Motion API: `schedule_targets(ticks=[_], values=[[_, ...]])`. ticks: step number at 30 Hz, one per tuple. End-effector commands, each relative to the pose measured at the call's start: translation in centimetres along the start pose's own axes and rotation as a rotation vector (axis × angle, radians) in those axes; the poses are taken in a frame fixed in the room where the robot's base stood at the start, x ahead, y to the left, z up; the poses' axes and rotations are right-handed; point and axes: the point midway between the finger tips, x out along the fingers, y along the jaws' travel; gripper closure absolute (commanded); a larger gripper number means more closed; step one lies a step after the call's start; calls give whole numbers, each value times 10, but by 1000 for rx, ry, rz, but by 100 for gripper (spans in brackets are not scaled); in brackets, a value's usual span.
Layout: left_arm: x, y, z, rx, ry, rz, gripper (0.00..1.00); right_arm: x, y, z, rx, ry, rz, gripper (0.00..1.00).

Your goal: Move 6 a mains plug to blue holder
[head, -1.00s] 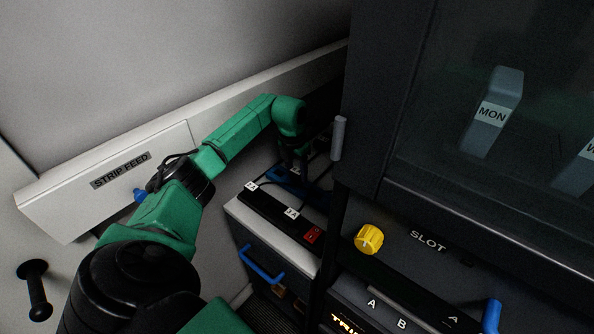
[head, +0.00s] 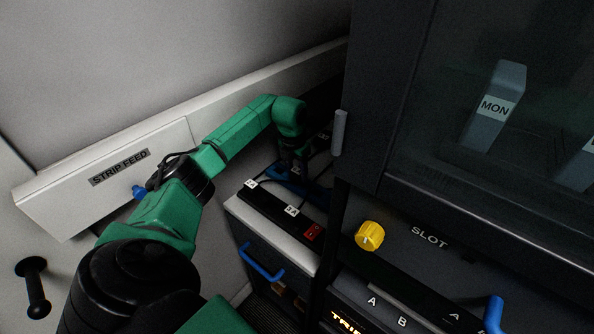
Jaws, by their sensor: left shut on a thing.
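My left gripper (head: 296,163) is at the back of the small cabinet, above the blue holder (head: 285,182). It is shut on a dark plug that is mostly hidden by the fingers and shadow; its label cannot be read. The blue holder shows only partly beneath and beside the gripper. Whether the plug touches the holder cannot be told. A black power strip (head: 270,204) lies in front on the cabinet top, with white-labelled plugs in it and a red switch (head: 312,232) at its near end. My right gripper is out of view.
A dark cabinet with a glass front (head: 480,130) and a grey door handle (head: 339,134) stands close to the right of the gripper. A pale wall duct marked STRIP FEED (head: 120,168) runs behind my left arm. A yellow knob (head: 369,236) sits on the panel at right.

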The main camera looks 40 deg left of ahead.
Motion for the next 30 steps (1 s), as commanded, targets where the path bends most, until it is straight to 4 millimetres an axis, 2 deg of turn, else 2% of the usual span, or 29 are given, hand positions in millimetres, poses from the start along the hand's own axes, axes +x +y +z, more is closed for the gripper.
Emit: schedule_targets(ticks=[30], values=[[9, 0, -1, -1, -1, 1, 100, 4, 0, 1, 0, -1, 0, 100]])
